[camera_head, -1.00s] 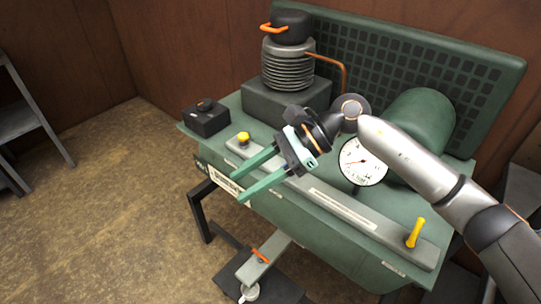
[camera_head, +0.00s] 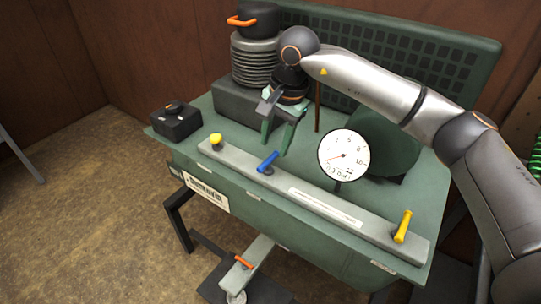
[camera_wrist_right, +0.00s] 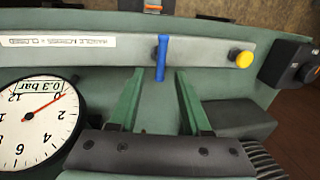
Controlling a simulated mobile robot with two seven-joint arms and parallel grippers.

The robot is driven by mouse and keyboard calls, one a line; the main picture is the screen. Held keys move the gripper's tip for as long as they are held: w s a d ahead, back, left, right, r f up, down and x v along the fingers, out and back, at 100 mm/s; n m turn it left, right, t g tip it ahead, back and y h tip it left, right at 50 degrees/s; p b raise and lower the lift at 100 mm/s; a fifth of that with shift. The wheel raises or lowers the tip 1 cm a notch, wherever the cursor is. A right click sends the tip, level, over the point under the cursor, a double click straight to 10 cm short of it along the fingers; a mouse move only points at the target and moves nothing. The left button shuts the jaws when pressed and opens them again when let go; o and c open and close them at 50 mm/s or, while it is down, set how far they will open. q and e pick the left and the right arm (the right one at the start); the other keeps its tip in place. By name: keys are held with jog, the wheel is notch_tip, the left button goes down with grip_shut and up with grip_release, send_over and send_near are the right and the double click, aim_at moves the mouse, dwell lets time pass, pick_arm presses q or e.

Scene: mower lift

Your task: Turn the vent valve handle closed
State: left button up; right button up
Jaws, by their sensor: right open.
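A blue handle (camera_head: 268,161) stands on the grey manifold bar between a yellow knob (camera_head: 216,140) and a yellow lever (camera_head: 403,227). An orange handle (camera_head: 243,262) sits lower, on a part below the bench. I cannot tell from any label which one is the vent valve handle. My right gripper (camera_head: 273,151) is open and empty, fingers pointing down, just behind the blue handle. In the right wrist view the blue handle (camera_wrist_right: 161,60) lies just beyond and between the open fingertips (camera_wrist_right: 160,75), with no contact visible. My left gripper is not in view.
A round gauge (camera_head: 343,155) stands right of the gripper; it reads 0.3 bar in the right wrist view (camera_wrist_right: 37,120). A finned compressor (camera_head: 255,62) and green tank (camera_head: 385,145) stand behind. A black switch box (camera_head: 176,121) is at left.

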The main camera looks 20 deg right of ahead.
aim_at(271, 158)
jog(key=f, duration=0.5)
jog(key=shift+w+a, duration=0.35)
jog(key=shift+w, duration=0.05)
grip_shut()
